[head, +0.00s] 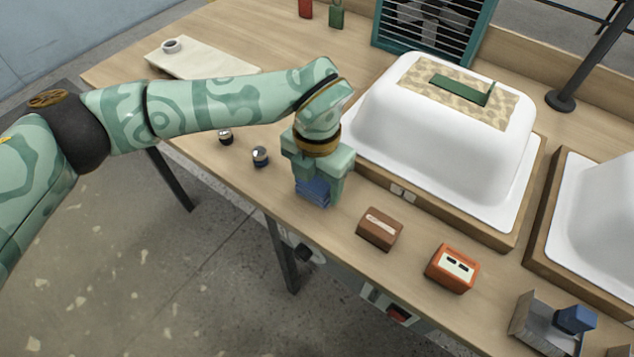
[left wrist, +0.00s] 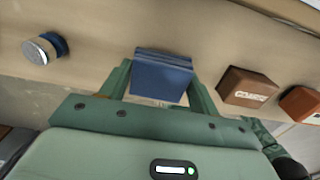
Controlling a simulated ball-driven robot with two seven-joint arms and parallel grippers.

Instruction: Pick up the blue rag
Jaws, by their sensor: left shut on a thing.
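The blue rag (head: 312,191) is a folded blue block at the front edge of the wooden workbench, left of the brown box. My left gripper (head: 318,188) points down over it and is shut on it, one finger on each side. In the left wrist view the rag (left wrist: 162,75) sits between the two green fingers (left wrist: 160,88). I cannot tell whether the rag still touches the bench. My right gripper is not in view.
A brown box (head: 380,229) and an orange box (head: 452,268) lie to the right along the front edge. Two small dark knobs, one here (head: 260,156), stand to the left. A white tub shell (head: 440,140) on a wooden base stands close behind the gripper.

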